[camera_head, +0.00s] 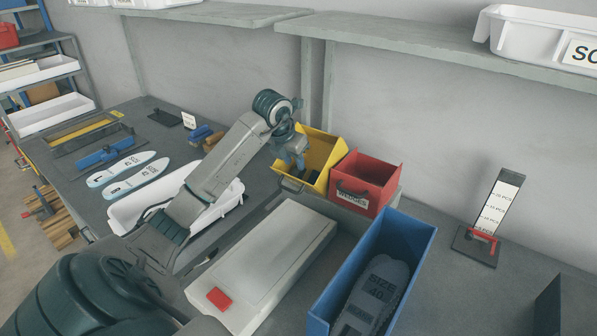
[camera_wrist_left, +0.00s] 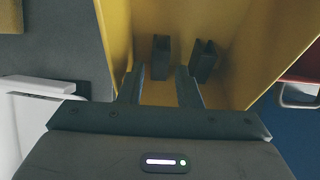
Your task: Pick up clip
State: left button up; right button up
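My left gripper (camera_head: 299,168) points down into the yellow bin (camera_head: 322,149), at the back of the table. In the left wrist view, the two fingers of the left gripper (camera_wrist_left: 160,80) stand apart with a gap between them. Beyond them are two small dark, blocky pieces, one on the left (camera_wrist_left: 160,57) and one on the right (camera_wrist_left: 204,60), against the yellow bin's inside. They look like clips, but I cannot be sure. My right gripper is not in view.
A red bin (camera_head: 386,171) stands right beside the yellow one. A blue bin (camera_head: 416,240) with dark insoles is nearer. A white box (camera_head: 285,250) with a red patch and a white tray (camera_head: 228,201) lie under or beside my arm.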

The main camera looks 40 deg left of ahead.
aim_at(296, 170)
pick_arm(q)
jog(key=shift+p+x, duration=0.35)
jog(key=shift+x, duration=1.5)
jog(key=shift+s, duration=0.2)
grip_shut()
jog(key=shift+s+a+r, duration=0.1)
jog(key=shift+a, duration=0.05)
